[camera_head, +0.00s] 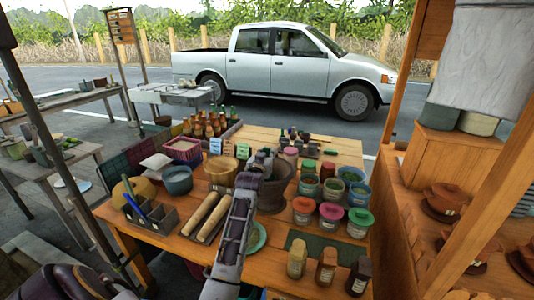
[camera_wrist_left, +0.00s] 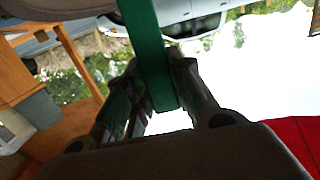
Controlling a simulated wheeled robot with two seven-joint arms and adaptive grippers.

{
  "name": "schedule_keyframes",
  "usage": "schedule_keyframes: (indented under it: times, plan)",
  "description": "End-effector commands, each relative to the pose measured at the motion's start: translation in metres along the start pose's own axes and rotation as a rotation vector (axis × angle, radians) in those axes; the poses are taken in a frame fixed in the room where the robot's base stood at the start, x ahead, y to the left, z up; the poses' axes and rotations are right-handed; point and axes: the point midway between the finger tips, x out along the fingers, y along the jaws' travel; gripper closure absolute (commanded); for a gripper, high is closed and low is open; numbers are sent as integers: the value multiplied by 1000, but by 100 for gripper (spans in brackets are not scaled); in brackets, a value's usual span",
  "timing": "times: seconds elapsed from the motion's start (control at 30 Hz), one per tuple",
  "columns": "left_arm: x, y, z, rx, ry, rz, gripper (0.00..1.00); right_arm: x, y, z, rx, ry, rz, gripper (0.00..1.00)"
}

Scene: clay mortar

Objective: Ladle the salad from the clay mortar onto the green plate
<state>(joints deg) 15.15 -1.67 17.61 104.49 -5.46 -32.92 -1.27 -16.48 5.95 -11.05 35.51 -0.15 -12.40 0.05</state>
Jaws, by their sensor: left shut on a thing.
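The clay mortar (camera_head: 274,194) is a wide brown bowl in the middle of the wooden table in the head view; my left arm partly covers it and I cannot make out salad inside. The green plate (camera_head: 259,238) lies in front of the mortar, mostly hidden behind my left forearm. My left gripper (camera_head: 262,160) is at the mortar's back left. In the left wrist view the gripper (camera_wrist_left: 160,78) is shut on a flat green handle (camera_wrist_left: 149,45), which looks like the ladle's; its far end is out of that view. My right gripper is not in view.
Lidded jars (camera_head: 330,216) stand close right of the mortar. A tray with rolling pins (camera_head: 206,216) and a wooden pot (camera_head: 221,170) are on the left. Spice bottles (camera_head: 327,266) stand on a dark green mat in front. Brown bottles (camera_head: 205,125) stand behind.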

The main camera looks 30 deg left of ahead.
Motion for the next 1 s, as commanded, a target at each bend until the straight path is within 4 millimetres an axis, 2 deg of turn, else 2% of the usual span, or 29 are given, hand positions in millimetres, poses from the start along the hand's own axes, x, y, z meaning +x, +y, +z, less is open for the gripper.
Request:
schedule_keyframes:
  times: [0.53,1.0]
  plan:
    - [3,0,41,1,0,0,100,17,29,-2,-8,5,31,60]
    - [4,0,51,0,0,0,100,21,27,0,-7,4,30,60]
